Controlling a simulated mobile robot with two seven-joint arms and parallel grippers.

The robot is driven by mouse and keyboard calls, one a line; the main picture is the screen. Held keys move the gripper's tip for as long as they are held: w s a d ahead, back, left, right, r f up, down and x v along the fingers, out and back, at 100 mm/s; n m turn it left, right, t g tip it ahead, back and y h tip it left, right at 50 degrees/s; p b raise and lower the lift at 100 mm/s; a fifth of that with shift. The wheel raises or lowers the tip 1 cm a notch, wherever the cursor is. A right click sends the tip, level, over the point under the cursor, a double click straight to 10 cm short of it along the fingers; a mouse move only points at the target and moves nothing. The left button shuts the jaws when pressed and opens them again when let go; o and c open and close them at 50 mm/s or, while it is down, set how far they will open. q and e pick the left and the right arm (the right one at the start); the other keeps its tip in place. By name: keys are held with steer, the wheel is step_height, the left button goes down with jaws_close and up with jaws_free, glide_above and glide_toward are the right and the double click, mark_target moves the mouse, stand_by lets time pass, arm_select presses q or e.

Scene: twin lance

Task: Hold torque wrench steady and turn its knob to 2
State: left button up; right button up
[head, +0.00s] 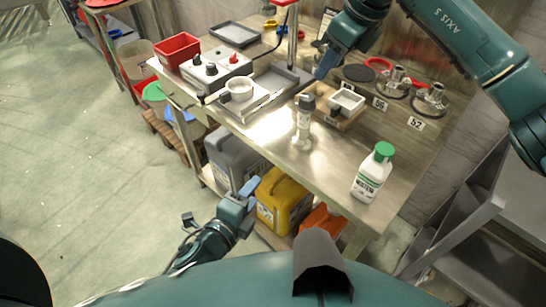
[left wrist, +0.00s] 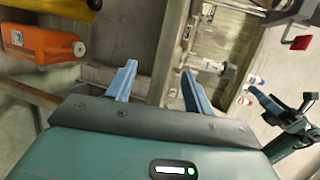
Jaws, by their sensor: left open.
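An upright grey tool with a dark top, which looks like the torque wrench (head: 304,122), stands on the metal workbench (head: 262,128) in the head view. Its dark upper part looks like the knob (head: 307,102); its scale is too small to read. My left gripper (head: 250,188) is open and empty, in front of the bench's near edge and lower than its top, apart from the tool. Its two blue fingers (left wrist: 158,72) show in the left wrist view with nothing between them. My right gripper (head: 327,64) is over the back of the bench, behind the tool; its finger gap is hidden.
A white bottle with a green cap (head: 372,172) stands right of the tool. A wooden block with a white dish (head: 346,101) is close behind it. Yellow (head: 281,200) and grey (head: 234,160) canisters sit below.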

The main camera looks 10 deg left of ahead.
mark_target(300, 131)
arm_select(q)
steer(key=w+d+r+m+h, duration=0.1)
steer(key=w+d+r+m, duration=0.1)
steer(key=w+m, duration=0.3)
steer(key=w+d+r+m+t+h, duration=0.1)
steer(key=w+d+r+m, duration=0.1)
steer(key=w+d+m, duration=0.3)
steer(key=w+d+r+m+h, duration=0.1)
steer(key=w+d+r+m, duration=0.1)
steer(key=w+m, duration=0.5)
steer(key=shift+w+d+m+h, duration=0.2)
steer(key=shift+d+m+h, duration=0.35)
steer(key=shift+m, duration=0.55)
steer(key=shift+d, duration=0.1)
jaws_close()
